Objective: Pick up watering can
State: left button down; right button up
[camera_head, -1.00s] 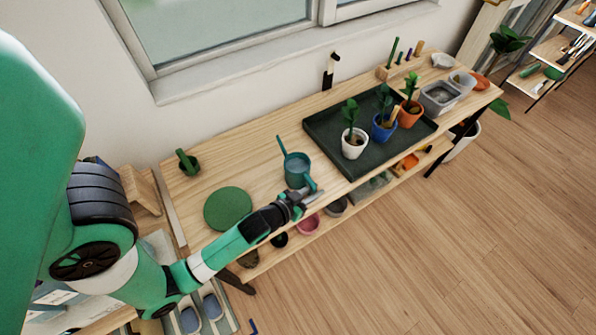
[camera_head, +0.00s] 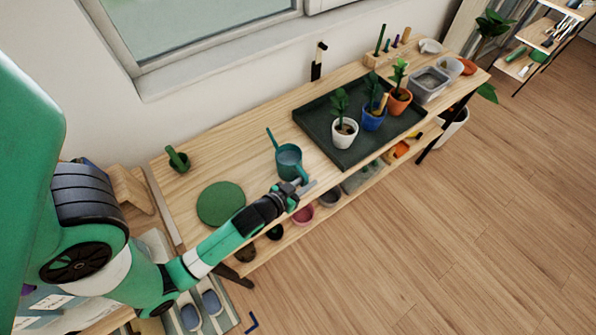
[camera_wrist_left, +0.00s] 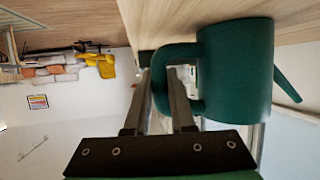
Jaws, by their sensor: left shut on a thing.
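The teal watering can (camera_head: 288,160) stands on the wooden table, left of the dark tray, with its thin spout pointing to the back left. In the left wrist view the watering can (camera_wrist_left: 236,72) fills the right half, with its handle toward my fingers. My left gripper (camera_head: 305,187) is at the can's front side, by the table's front edge. In the left wrist view my left gripper (camera_wrist_left: 176,85) is shut on the can's handle, with fingers on both sides of the handle bar. The can looks upright, and I cannot tell whether it is clear of the tabletop. My right gripper is not in view.
A green round mat (camera_head: 221,203) lies left of the can. The dark tray (camera_head: 325,143) to the right holds three potted plants. Pots sit on the shelf below.

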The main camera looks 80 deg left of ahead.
aim_at(307, 176)
pick_arm(q)
jog(key=shift+r+p, duration=0.3)
jog(key=shift+r, duration=0.35)
notch_tip(307, 176, up, 3)
jog(key=shift+f+p, duration=0.1)
jog(key=shift+p, duration=0.65)
jog(key=a+r+p+v, duration=0.1)
jog(key=v, duration=0.7)
jog(key=a+r+p+v, duration=0.1)
jog(key=a+p+v, duration=0.1)
jog(key=v, duration=0.6)
jog(key=shift+s+r, duration=0.25)
jog(key=shift+r, duration=0.15)
